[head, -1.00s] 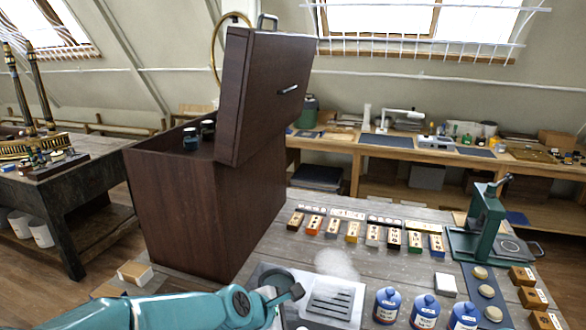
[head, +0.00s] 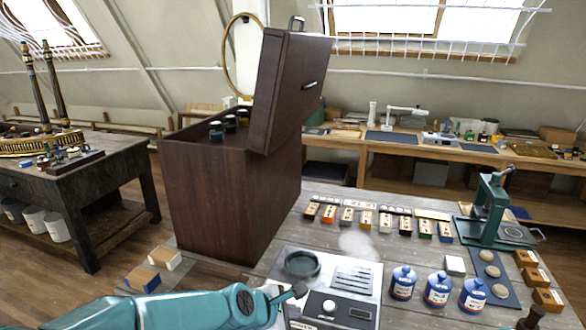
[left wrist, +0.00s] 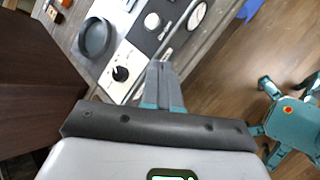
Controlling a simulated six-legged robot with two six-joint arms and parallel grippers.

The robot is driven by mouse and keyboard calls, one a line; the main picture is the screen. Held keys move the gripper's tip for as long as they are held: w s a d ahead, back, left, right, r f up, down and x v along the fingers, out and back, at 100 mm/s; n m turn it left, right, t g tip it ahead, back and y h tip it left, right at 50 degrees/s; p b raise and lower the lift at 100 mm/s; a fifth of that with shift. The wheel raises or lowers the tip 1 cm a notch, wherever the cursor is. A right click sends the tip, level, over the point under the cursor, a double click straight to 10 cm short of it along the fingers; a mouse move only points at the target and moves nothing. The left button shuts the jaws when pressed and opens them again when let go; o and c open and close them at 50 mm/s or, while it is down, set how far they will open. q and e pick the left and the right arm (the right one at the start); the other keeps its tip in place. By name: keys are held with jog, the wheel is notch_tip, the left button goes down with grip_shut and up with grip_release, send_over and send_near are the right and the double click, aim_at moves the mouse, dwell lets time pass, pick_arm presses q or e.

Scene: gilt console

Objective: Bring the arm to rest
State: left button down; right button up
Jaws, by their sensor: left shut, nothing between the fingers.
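My left arm comes in from the lower left in the head view, in teal. Its gripper (head: 299,290) is low in front of the grey device (head: 350,265) with a round dark dish (head: 301,264). In the left wrist view the two fingers (left wrist: 162,68) are shut together with nothing between them. They point toward the device's edge, beside its black knob (left wrist: 121,73); the dish (left wrist: 96,38) lies to their left. I cannot tell whether the fingertips touch the device. My right gripper is not clearly seen.
A tall dark wooden chest (head: 231,190) with raised lid stands left of the device. Blue-labelled bottles (head: 438,289), a row of small boxes (head: 366,218) and a green press (head: 490,210) occupy the bench's right part. Floor shows at left.

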pick_arm(q)
jog(key=s+a+f+g+y+b, duration=0.15)
jog(key=s+a+f, duration=0.25)
jog(key=f, duration=0.4)
jog(key=s+a+f+g+b, duration=0.1)
jog(key=s+a+f+b, duration=0.15)
jog(key=f, duration=0.65)
jog(key=s+a+f+g+y+b, duration=0.15)
jog(key=s+a+f, duration=0.25)
jog(key=f, duration=0.4)
jog(key=s+f+m+g, duration=0.1)
jog(key=s+f+m, duration=0.4)
jog(key=s+m, duration=0.3)
jog(key=s+a+f+m+g+b, duration=0.1)
jog(key=s+f+m, duration=0.4)
jog(key=s+m, duration=0.3)
jog(key=s, duration=0.3)
jog(key=shift+a+m+h, duration=0.3)
jog(key=shift+h, duration=0.1)
pick_arm(e)
notch_tip(320, 180, down, 6)
jog(key=shift+s+a+f, duration=0.2)
jog(key=shift+s, duration=0.2)
